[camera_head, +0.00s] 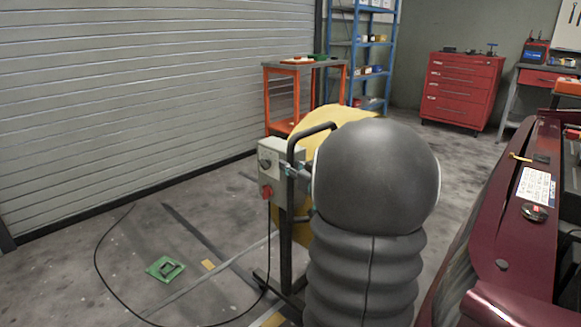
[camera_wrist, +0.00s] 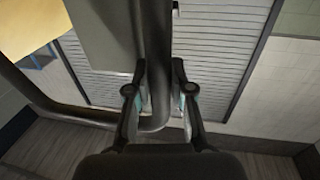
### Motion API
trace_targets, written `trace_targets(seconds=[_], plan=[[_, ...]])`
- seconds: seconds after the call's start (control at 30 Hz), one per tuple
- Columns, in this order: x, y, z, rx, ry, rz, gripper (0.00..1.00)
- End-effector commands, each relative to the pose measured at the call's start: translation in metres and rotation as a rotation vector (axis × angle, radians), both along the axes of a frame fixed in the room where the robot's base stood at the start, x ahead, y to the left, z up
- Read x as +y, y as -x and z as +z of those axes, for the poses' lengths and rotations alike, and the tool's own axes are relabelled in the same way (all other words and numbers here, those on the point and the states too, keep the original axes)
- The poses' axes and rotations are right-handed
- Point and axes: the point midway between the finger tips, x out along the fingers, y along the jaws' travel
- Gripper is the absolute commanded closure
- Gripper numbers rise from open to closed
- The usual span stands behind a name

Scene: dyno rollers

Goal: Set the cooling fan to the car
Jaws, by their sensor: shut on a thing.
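The cooling fan is a yellow unit (camera_head: 325,120) on a dark stand, largely hidden behind my arm. A grey control box (camera_head: 280,160) with a red switch is mounted on it. A dark tubular handle (camera_head: 312,132) bends above the box. My gripper (camera_head: 297,170) is at the upright tube beside the box. In the wrist view my gripper (camera_wrist: 160,85) has a finger on either side of the dark tube (camera_wrist: 157,40) and is shut on it. The dark red car (camera_head: 495,215) stands at the right, cut off by the picture edge.
A black cable (camera_head: 97,250) loops over the floor at the left, near a green object (camera_head: 165,268). An orange table (camera_head: 268,95), a blue shelf (camera_head: 385,60) and a red drawer cabinet (camera_head: 460,90) stand at the back. Floor between cabinet and fan is clear.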

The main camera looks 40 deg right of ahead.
Motion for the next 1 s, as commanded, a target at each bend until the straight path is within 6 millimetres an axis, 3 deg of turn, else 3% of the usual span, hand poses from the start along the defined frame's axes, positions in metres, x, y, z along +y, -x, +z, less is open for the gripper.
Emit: trace_targets(seconds=[0.1, 0.13, 0.2, 0.23, 0.5, 0.67, 1.0], plan=[[-0.001, 0.003, -0.002, 0.004, -0.002, -0.004, 1.0], [-0.001, 0.003, -0.002, 0.004, -0.002, -0.004, 0.73], [-0.001, 0.003, -0.002, 0.004, -0.002, -0.004, 0.56], [-0.001, 0.002, -0.002, 0.004, -0.002, -0.003, 0.53], [0.002, 0.001, -0.001, 0.002, -0.001, 0.002, 0.53], [0.001, 0.01, -0.001, 0.001, 0.0, -0.001, 0.53], [0.003, 0.074, -0.001, 0.003, -0.001, -0.007, 0.53]])
